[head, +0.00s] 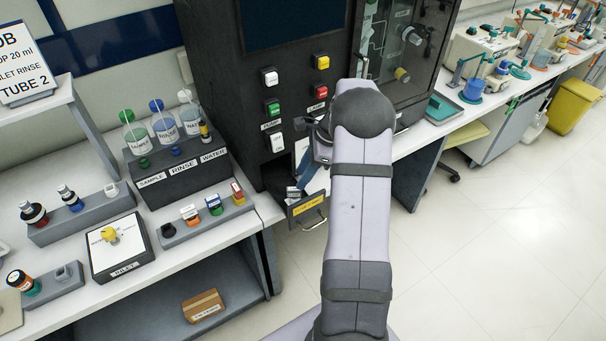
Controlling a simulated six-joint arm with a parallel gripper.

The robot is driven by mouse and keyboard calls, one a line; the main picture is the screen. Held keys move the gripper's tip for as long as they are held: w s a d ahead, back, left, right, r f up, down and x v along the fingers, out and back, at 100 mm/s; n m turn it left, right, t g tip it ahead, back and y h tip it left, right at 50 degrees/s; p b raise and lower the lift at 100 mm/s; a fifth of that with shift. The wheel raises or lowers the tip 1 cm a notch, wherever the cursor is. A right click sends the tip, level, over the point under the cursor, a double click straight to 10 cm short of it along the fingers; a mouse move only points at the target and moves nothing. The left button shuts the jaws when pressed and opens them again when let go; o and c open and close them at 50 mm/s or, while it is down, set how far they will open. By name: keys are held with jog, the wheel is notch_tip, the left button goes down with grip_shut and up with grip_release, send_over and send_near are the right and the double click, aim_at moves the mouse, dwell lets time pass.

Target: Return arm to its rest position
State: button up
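My arm rises from the bottom centre to a bend in front of the black cabinet (220,75). My gripper (307,124) shows only as a small dark part left of that bend, near the cabinet's buttons. The arm hides much of it, and I cannot make out its fingers or whether it holds anything. Whether it touches the cabinet I cannot tell.
Below the gripper, a drawer (309,207) with a yellow label stands open. To the left are a bottle rack (180,165), a valve box (119,246) and small capped vials. The open floor (480,250) lies to the right.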

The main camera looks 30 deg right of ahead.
jog(key=s+a+r+n+g+h, duration=0.1)
jog(key=s+a+r+n+h, duration=0.1)
jog(key=s+a+n, duration=0.9)
jog(key=s+a+r+n+g+h, duration=0.1)
jog(key=s+a+r+n+h, duration=0.15)
jog(key=s+a+n, duration=0.85)
notch_tip(320, 180, down, 41)
jog(key=d+n+b, duration=0.1)
jog(key=n+b, duration=0.1)
jog(key=b, duration=3.9)
jog(key=shift+s+d+f+y, duration=0.2)
jog(key=shift+s+d+y, duration=0.1)
jog(key=shift+y, duration=0.05)
